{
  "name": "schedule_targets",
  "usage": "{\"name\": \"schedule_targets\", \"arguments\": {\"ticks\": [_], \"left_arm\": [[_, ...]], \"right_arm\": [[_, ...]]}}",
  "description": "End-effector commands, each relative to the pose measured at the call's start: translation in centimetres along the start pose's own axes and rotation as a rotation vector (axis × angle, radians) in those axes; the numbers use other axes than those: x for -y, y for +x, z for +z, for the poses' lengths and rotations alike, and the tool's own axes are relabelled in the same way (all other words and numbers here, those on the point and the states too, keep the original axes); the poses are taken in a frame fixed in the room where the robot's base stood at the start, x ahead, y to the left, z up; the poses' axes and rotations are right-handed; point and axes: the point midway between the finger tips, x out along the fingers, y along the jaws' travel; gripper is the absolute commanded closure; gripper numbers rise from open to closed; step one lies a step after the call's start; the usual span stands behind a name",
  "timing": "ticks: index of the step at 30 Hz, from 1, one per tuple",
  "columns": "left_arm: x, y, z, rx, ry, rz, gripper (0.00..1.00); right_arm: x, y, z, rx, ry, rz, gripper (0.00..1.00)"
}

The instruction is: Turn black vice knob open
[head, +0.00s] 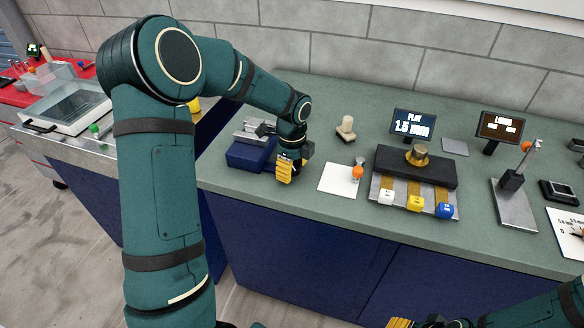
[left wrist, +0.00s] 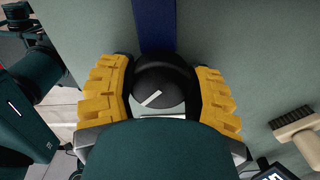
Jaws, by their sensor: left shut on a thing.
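The blue vice (head: 246,153) with grey metal jaws sits on the green bench top, left of the middle in the head view. Its blue body (left wrist: 156,28) also shows in the left wrist view. The round black knob (left wrist: 165,76) has a white line on it, slanted in the wrist view. My left gripper (head: 284,172) has yellow fingers on both sides of the knob and is shut on it. In the head view the gripper hides the knob. My right gripper (head: 400,323) shows only partly at the bottom edge, away from the vice.
A white sheet (head: 338,180) with an orange-topped item lies right of the gripper. A wooden-handled brush (left wrist: 296,129) stands behind it. A black block with coloured tabs (head: 415,166), two small displays (head: 413,125) and a metal stand (head: 513,203) are further right.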

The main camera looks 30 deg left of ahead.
Motion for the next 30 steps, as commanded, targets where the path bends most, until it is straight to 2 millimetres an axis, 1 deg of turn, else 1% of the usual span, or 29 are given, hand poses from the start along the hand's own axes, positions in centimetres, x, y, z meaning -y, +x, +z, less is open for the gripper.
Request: {"name": "schedule_targets", "arguments": {"ticks": [8,30], "left_arm": [[0.1,-0.1,-0.1,0.000,-0.171,-0.001,0.82],[0.2,-0.1,0.0,-0.001,-0.872,-0.002,0.83]], "right_arm": [[0.2,-0.5,0.1,0.003,0.000,0.000,0.49],[0.6,-1.6,0.2,0.008,0.001,0.000,0.49]]}}
